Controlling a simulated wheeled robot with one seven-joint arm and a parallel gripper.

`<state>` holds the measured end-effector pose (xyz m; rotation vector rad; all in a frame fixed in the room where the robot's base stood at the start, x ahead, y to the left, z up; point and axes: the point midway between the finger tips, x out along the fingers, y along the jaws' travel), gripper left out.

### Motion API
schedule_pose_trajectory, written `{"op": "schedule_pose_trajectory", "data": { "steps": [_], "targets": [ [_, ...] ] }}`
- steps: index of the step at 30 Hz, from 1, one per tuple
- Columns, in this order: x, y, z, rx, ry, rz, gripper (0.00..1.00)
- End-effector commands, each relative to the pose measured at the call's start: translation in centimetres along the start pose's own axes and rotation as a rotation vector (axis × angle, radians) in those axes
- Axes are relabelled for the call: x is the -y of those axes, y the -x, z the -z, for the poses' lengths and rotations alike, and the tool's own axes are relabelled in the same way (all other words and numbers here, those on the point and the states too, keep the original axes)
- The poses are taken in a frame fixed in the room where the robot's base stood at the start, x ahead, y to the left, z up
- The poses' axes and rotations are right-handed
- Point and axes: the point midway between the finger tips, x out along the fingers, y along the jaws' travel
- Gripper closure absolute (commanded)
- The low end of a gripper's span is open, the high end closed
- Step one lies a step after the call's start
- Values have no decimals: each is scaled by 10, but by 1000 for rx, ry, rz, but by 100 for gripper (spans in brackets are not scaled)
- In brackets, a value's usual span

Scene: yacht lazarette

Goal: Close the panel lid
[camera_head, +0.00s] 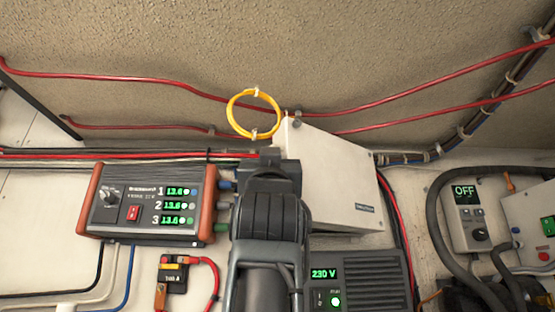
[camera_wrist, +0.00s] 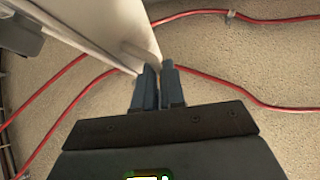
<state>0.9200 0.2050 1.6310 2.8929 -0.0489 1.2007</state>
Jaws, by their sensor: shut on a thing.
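The white panel lid (camera_head: 335,180) hangs tilted in the middle of the head view, right of my wrist, and looks swung out from the wall. Its left part is hidden behind my arm. In the wrist view the lid (camera_wrist: 95,30) shows as a pale slab seen nearly edge-on, running down towards my fingers. My gripper (camera_wrist: 158,88) has its two fingers close together at the lid's near end, shut on a whitish piece at its edge. My arm hides the fingertips in the head view.
A battery monitor box (camera_head: 146,204) with green readouts is left of my arm. A dark 230 V unit (camera_head: 358,282) is below the lid. A yellow cable coil (camera_head: 254,113) and red cables run along the upper surface. A grey OFF controller (camera_head: 468,213) is at the right.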

Motion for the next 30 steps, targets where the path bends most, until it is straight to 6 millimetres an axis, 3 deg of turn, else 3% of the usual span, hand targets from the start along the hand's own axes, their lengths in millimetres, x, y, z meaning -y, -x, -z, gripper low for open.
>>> {"op": "schedule_pose_trajectory", "data": {
  "steps": [21,22,30],
  "targets": [
    [8,-4,-5,3,-2,8,100],
    [8,-4,-5,3,-2,8,88],
    [6,-4,-5,2,-2,4,65]
  ]
}}
